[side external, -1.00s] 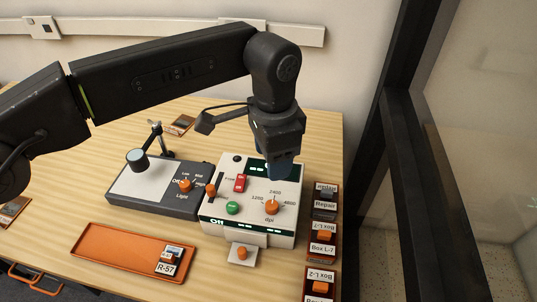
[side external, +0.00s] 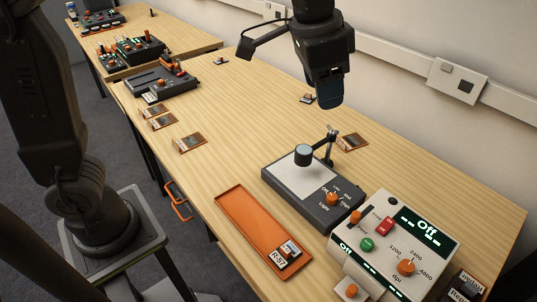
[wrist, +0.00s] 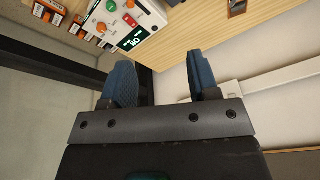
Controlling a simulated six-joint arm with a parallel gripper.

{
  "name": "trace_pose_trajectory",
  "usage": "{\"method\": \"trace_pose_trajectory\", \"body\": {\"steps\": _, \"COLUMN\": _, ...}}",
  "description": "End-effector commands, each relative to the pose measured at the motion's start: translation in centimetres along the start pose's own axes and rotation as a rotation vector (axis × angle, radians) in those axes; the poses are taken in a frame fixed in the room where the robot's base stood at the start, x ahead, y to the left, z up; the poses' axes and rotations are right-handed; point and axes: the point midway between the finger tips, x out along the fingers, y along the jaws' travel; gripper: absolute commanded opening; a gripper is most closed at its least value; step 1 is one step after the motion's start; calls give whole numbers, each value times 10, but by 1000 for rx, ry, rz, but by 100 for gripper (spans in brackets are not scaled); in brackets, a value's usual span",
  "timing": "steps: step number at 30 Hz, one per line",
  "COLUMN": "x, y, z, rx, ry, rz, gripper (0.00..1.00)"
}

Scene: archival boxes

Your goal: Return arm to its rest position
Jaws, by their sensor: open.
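My gripper (side external: 330,98) hangs in the air over the back part of the wooden table, beyond the small lamp stand. In the wrist view my gripper (wrist: 163,72) shows two blue fingers spread apart with nothing between them. My dark arm is raised and partly out of the side view. The white scanner control box (side external: 392,243) stands at the front right with its display reading Off. It also shows upside down at the top of the wrist view (wrist: 122,22).
The light unit (side external: 315,190) with its lamp (side external: 304,154) stands beside the box. An orange tray (side external: 246,224) holds a box labelled R-87 (side external: 288,252). Small holders (side external: 190,142) lie on the table, and a white wall rail (side external: 405,66) runs behind. The table's middle is mostly clear.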

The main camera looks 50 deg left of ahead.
Motion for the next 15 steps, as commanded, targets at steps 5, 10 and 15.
{"method": "trace_pose_trajectory", "body": {"steps": 5, "x": -21, "y": -30, "z": 73, "rx": -162, "ry": 74, "rz": -44, "gripper": 55}}
{"method": "trace_pose_trajectory", "body": {"steps": 10, "x": -20, "y": -41, "z": 143, "rx": -306, "ry": 141, "rz": -87, "gripper": 55}}
{"method": "trace_pose_trajectory", "body": {"steps": 15, "x": -5, "y": -42, "z": 200, "rx": -425, "ry": 197, "rz": -126, "gripper": 55}}
